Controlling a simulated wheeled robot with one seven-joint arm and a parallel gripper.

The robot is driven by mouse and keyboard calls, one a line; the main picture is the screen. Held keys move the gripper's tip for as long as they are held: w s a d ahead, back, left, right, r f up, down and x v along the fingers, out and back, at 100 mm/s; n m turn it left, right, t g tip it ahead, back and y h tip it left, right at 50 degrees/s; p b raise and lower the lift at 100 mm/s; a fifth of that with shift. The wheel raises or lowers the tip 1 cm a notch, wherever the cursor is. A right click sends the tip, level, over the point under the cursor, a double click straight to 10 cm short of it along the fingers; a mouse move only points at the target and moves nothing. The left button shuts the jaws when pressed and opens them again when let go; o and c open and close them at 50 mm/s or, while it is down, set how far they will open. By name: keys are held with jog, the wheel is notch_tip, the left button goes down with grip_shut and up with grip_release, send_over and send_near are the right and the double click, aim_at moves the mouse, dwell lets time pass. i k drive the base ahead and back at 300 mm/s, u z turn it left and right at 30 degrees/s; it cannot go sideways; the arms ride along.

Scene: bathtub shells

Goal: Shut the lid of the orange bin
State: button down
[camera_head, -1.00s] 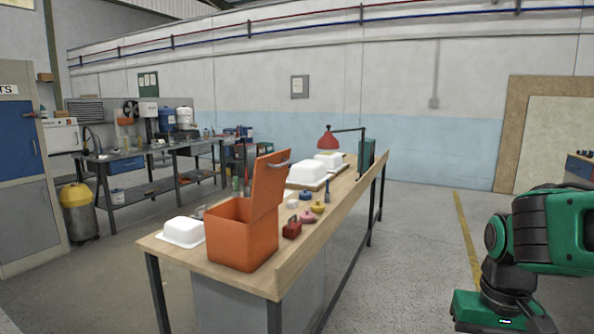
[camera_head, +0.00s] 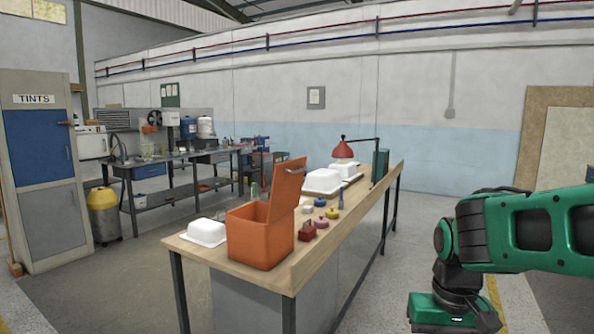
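The orange bin (camera_head: 259,241) stands at the near end of the wooden-topped workbench. Its orange lid (camera_head: 287,190) is open and stands up, tilted, at the bin's right side, with a grey handle near its top edge. My gripper (camera_head: 446,314) is at the lower right, a green body hanging below my green arm. It is well to the right of the bin and bench, apart from both. Its fingertips are cut off by the bottom of the picture, so its opening is hidden.
White tub shells (camera_head: 206,232) (camera_head: 322,181) sit left of and behind the bin. Small red, pink, blue and yellow items (camera_head: 320,222) lie on the bench (camera_head: 308,264) beside the bin. A red lamp (camera_head: 343,150) stands farther back. Floor between bench and arm is clear.

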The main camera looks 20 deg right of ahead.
aim_at(288, 176)
jog(key=i, duration=1)
